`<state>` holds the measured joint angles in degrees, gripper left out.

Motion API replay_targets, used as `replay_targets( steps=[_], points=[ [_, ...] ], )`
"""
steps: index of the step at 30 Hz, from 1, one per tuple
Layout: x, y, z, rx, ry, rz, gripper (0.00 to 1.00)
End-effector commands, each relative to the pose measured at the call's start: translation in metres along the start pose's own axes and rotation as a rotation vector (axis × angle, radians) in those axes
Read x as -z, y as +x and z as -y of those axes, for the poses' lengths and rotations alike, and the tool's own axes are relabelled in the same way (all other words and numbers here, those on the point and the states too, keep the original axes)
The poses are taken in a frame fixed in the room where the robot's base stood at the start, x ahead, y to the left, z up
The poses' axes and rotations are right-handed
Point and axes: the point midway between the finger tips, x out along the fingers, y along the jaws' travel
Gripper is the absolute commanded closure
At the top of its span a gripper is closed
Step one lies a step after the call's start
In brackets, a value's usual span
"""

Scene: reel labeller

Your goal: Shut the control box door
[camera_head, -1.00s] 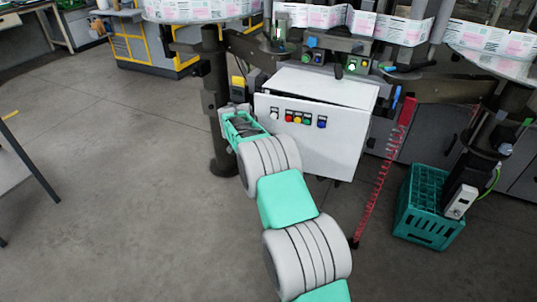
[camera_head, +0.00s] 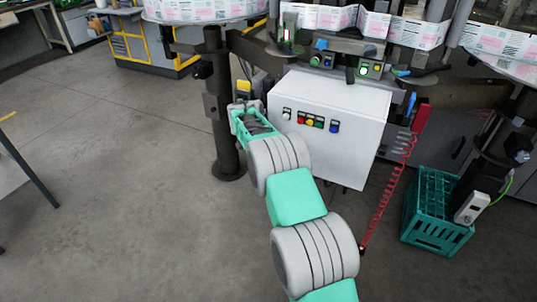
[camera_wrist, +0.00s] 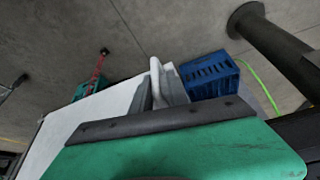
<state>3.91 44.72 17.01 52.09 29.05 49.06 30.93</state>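The control box (camera_head: 345,90) is a white cabinet on the machine frame in the head view. Its door (camera_head: 322,150) is the white front panel with a row of coloured buttons. No dark gap shows along the door's top edge, so it looks shut or almost shut; I cannot tell if it is latched. My gripper (camera_head: 252,106) is at the door's left edge, its tips partly hidden by my wrist. In the wrist view my gripper (camera_wrist: 160,72) shows its grey fingers close together with nothing seen between them, beside the white panel (camera_wrist: 90,125). Contact cannot be told.
A red coiled hose (camera_head: 380,205) hangs right of the box. A teal crate (camera_head: 432,222) stands on the floor at the right. A dark post (camera_head: 218,110) stands left of my gripper. A blue crate (camera_wrist: 210,75) shows in the wrist view. The floor at left is clear.

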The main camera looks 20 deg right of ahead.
Motion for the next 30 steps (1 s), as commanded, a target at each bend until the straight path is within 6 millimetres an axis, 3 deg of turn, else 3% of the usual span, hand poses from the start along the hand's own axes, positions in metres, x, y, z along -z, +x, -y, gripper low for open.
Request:
replay_targets(
  steps=[4,16,25,30],
  points=[
    [-0.001,0.001,0.0,-0.002,-0.001,0.0,0.68],
    [-0.003,-0.004,0.001,-0.002,-0.003,0.002,0.68],
    [-0.003,-0.061,0.002,-0.001,-0.004,0.001,0.68],
    [-0.003,-0.077,0.001,-0.003,-0.004,0.002,0.68]
  ],
)
